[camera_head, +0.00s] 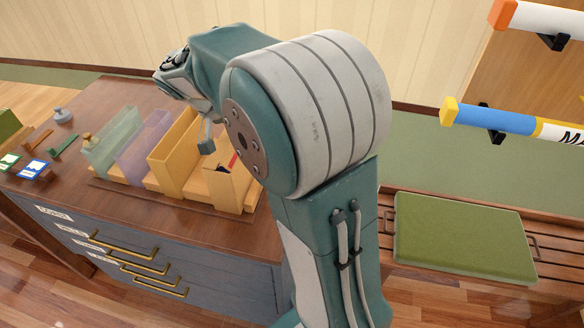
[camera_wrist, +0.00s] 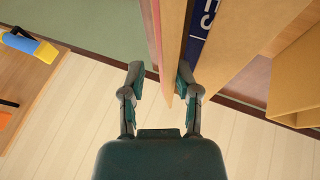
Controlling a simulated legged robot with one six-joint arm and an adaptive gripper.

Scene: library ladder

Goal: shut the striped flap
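I cannot make out a striped flap for certain in either view. My gripper (camera_wrist: 162,84) shows in the wrist view with its two fingers spread apart. The edge of a thin tan panel (camera_wrist: 174,45) reaches between the fingers, close to the right one; I cannot tell whether they touch. A dark blue strip with white letters (camera_wrist: 200,22) lies just right of that panel. In the head view, part of my gripper (camera_head: 207,146) hangs over the tan boxes (camera_head: 178,150), and my arm hides much of it. A small red strip (camera_head: 233,160) shows beside the arm.
A green translucent holder (camera_head: 112,140) and a purple one (camera_head: 145,140) stand left of the tan boxes on the brown cabinet top (camera_head: 95,112). Brass handles (camera_head: 150,262) stick out from its front. A green cushion (camera_head: 462,235) lies on a bench at right.

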